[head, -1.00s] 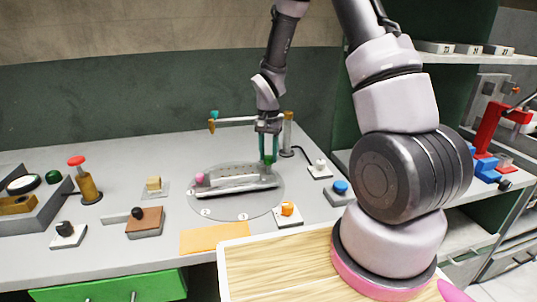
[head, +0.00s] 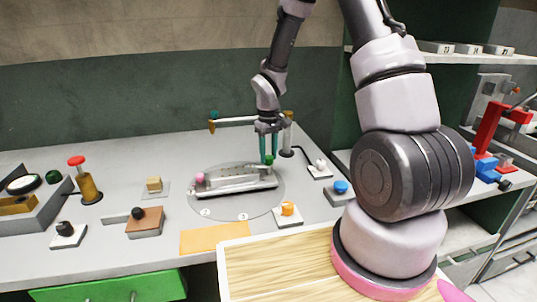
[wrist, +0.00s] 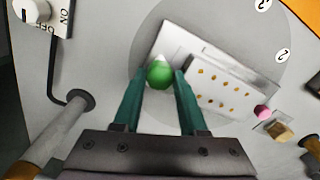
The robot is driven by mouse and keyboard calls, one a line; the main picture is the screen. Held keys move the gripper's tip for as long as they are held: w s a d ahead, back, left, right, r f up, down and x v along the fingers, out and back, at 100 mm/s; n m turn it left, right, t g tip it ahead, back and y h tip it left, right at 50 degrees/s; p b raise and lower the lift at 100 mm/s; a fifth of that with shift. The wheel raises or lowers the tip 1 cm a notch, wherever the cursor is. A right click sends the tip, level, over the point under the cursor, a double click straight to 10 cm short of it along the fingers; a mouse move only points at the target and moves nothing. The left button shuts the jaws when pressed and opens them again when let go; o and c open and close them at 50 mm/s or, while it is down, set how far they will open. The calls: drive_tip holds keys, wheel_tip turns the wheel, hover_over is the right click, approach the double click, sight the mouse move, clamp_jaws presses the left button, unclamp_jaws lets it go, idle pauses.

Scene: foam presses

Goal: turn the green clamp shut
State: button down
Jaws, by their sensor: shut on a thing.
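The green clamp's round green knob (head: 269,160) is at the right end of the long metal mould (head: 235,180), which lies on a round grey plate (head: 240,207). In the wrist view the green knob (wrist: 159,73) is between my two teal fingertips. My gripper (head: 268,155) points down from above and is shut on the knob. The wrist view shows the mould's pale top with several small gold dots beside the fingers (wrist: 163,78). The clamp's lever under the knob is mostly hidden.
A pink knob (head: 200,177) is at the mould's left end. Behind my gripper, a gold post (head: 288,130) carries a horizontal arm with a green-topped end (head: 214,115). Switch boxes with orange (head: 287,209) and blue (head: 340,187) knobs stand near the plate. An orange mat (head: 212,238) lies in front.

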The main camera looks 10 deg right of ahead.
sight(268, 156)
drive_tip(key=shift+n, duration=1.3)
drive_tip(key=shift+c, duration=2.2)
unclamp_jaws()
wheel_tip(268, 156, up, 11)
